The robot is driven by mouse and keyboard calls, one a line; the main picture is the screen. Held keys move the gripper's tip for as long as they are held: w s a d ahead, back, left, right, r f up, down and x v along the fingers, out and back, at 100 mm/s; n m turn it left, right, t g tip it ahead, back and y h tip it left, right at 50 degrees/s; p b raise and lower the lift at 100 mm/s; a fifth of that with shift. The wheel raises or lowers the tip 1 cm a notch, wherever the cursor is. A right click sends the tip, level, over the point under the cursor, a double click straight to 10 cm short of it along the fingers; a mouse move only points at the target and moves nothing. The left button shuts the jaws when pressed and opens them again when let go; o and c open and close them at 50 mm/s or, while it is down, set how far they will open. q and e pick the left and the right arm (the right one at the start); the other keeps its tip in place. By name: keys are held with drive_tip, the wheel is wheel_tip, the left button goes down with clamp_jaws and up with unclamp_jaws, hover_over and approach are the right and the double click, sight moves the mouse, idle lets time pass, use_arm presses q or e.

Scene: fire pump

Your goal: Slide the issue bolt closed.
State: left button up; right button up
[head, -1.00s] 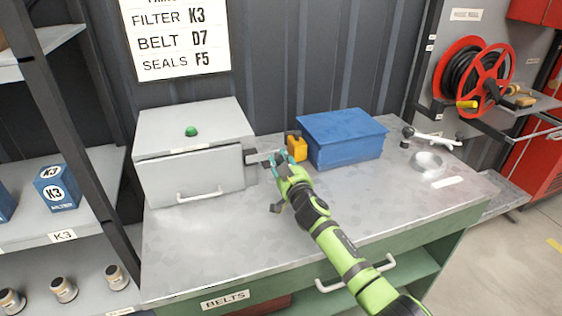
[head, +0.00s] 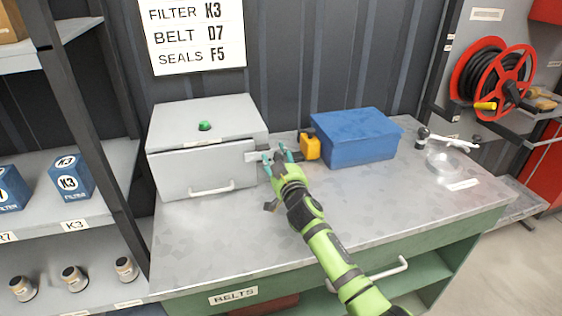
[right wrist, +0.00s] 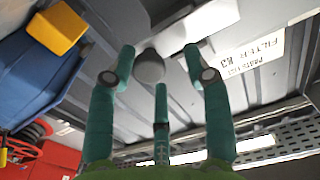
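The issue bolt (head: 257,156) is a pale metal bar at the upper right front corner of the grey box (head: 205,180). My right gripper (head: 276,156) has its teal fingertips at the bolt's right end, close to the box's side. In the right wrist view, its fingers (right wrist: 160,62) are spread apart, with a grey round knob (right wrist: 149,68) between them. I cannot tell whether any finger touches the knob. The fingers partly hide the bolt in the head view. My left gripper is not in view.
A yellow padlock-like block (head: 310,147) and a blue box (head: 356,140) stand just right of the gripper. A green button (head: 205,126) sits on the grey box. The front of the metal bench (head: 215,250) is clear. A shelf with filters (head: 70,177) stands left.

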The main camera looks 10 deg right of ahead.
drive_tip(key=shift+f, duration=0.2)
drive_tip(key=s, duration=1.2)
drive_tip(key=shift+d, duration=0.2)
